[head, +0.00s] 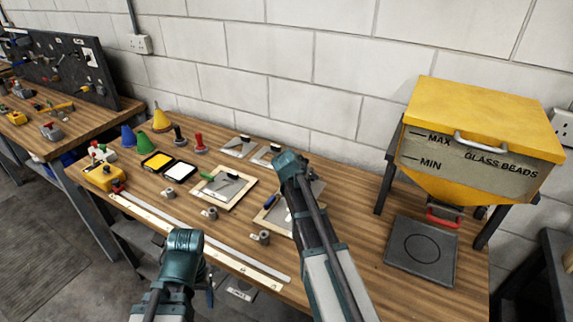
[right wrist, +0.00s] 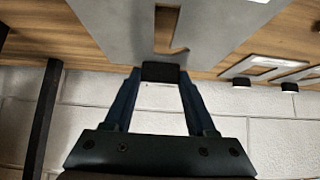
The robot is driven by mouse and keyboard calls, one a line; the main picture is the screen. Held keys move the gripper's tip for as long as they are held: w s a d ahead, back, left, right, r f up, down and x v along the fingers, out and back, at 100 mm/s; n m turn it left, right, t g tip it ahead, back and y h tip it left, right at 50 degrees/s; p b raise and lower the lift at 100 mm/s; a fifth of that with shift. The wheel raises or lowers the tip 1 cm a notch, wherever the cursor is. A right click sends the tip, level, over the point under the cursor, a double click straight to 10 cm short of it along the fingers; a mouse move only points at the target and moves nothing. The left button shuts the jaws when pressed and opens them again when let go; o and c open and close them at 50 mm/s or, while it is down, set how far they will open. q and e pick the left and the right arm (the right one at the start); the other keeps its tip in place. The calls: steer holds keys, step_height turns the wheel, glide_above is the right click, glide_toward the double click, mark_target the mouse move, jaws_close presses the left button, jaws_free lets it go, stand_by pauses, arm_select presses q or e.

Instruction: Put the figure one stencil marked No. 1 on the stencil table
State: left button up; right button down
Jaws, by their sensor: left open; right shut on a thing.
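The figure one stencil (right wrist: 222,28) is a flat grey plate with a cut-out like a 1. My right gripper (right wrist: 160,74) is shut on its black knob. In the head view the right arm covers much of that spot, and a grey plate edge (head: 317,187) shows beside it. My left gripper (head: 185,243) is open over the front edge of the bench, with its fingertips hard to make out. I cannot tell which surface is the stencil table; a wood-framed board (head: 248,183) lies left of the right arm, and another (head: 264,216) is partly hidden.
Other stencils (head: 237,147) with black knobs lie at the back. A yellow glass beads hopper (head: 482,125) stands at the right over a dark square plate (head: 420,252).

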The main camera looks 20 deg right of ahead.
steer(key=w+d, duration=0.2)
steer(key=d, duration=0.1)
steer(key=w+d, duration=0.3)
steer(key=d, duration=0.1)
steer(key=w+d+f+b, duration=0.1)
steer(key=w+d, duration=0.2)
steer(key=shift+d+f, duration=0.1)
steer(key=shift+d, duration=0.25)
steer(key=shift+d, duration=0.1)
steer(key=shift+w+d, duration=0.2)
steer(key=shift+w+d+f+b, duration=0.6)
steer(key=shift+w+d+b, duration=0.1)
steer(key=shift+d, duration=0.15)
step_height(320, 180, down, 3)
steer(key=b, duration=0.3)
steer(key=shift+s+a, duration=0.1)
steer(key=shift+s, duration=0.05)
steer(key=shift+r, duration=0.2)
steer(key=shift+f, duration=0.1)
